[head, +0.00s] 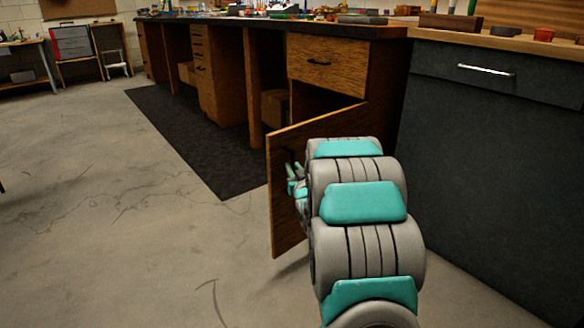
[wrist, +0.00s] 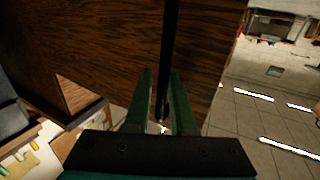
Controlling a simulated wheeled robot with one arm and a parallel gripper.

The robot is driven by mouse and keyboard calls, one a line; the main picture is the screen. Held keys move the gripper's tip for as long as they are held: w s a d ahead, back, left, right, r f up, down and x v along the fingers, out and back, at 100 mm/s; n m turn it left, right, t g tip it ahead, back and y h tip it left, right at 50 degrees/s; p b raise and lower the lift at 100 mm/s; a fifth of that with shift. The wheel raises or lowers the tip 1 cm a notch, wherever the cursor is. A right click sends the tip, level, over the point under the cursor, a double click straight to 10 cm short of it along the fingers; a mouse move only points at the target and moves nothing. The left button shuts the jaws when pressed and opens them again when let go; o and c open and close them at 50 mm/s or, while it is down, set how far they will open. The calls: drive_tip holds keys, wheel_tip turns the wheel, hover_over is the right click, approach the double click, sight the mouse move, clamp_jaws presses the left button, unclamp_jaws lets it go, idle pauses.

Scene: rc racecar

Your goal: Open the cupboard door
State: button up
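The wooden cupboard door (head: 285,215) stands swung out from the dark-topped workbench, below a drawer. A dark opening (head: 310,101) shows behind its top edge. My arm covers much of the door's right part. My gripper (head: 294,170) is at the door's face near its left side. In the wrist view the door (wrist: 100,40) fills the upper part, and a dark vertical bar handle (wrist: 169,40) runs between the two green fingers of my gripper (wrist: 161,75). The fingers are apart, with a narrow gap visible left of the bar; contact on the right is unclear.
A wooden drawer (head: 325,65) is shut above the opening. A dark grey cabinet (head: 480,150) stands close on the right. A black mat (head: 195,130) lies along the bench. The concrete floor (head: 130,230) at left is clear.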

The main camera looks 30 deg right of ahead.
drive_tip(key=shift+o, duration=1.4)
drive_tip(key=shift+d, duration=0.1)
drive_tip(key=shift+o, duration=0.4)
drive_tip(key=shift+r, duration=0.2)
drive_tip(key=shift+s+a, duration=0.1)
drive_tip(key=shift+a, duration=0.1)
drive_tip(key=b+v, duration=0.2)
drive_tip(key=v, duration=0.5)
drive_tip(key=shift+s, duration=0.25)
drive_tip(key=shift+f, duration=0.1)
